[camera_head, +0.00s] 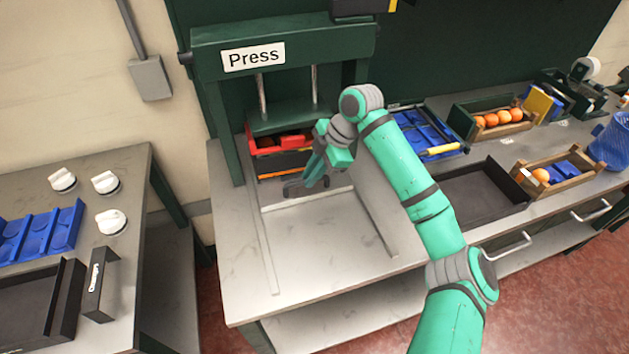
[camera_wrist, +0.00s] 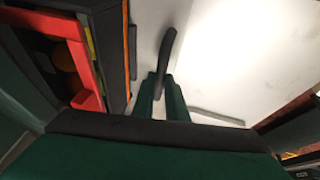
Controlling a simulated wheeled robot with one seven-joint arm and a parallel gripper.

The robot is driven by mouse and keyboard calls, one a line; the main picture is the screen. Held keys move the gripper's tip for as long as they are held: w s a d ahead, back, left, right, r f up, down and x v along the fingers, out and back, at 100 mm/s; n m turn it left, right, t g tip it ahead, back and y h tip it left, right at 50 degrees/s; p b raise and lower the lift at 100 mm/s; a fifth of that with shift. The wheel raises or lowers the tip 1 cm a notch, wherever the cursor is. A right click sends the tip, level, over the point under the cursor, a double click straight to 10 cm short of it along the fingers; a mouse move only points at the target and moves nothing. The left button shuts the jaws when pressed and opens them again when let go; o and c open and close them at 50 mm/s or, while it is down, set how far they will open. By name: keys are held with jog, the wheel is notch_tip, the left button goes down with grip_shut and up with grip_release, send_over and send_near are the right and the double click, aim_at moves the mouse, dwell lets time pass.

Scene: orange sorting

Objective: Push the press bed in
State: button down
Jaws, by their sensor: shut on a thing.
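The press (camera_head: 275,105) is a dark green frame with a white "Press" label. Its pale bed (camera_head: 340,191) lies low between two rails, and most of it appears to be under the press. A black handle (camera_head: 293,189) stands at the bed's front edge; it also shows in the wrist view (camera_wrist: 166,48). My gripper (camera_head: 314,180) reaches down in front of the press and is shut on the handle. In the wrist view its green fingers (camera_wrist: 161,90) close on the bar. A red and black crate (camera_head: 265,147) with oranges sits under the press plate.
The worktop between the rails (camera_head: 320,235) is clear in front. Blue trays (camera_head: 425,135), a black tray (camera_head: 485,195) and wooden crates with oranges (camera_head: 500,120) stand to the right. A separate table with white knobs (camera_head: 110,221) is at left.

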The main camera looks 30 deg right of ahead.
jog(key=shift+w, duration=0.25)
jog(key=shift+d, duration=0.1)
jog(key=c, duration=1.8)
grip_release()
jog(key=shift+o, duration=0.2)
jog(key=shift+s, duration=0.1)
jog(key=v, duration=1)
jog(key=shift+r, duration=0.35)
jog(key=shift+s, duration=0.1)
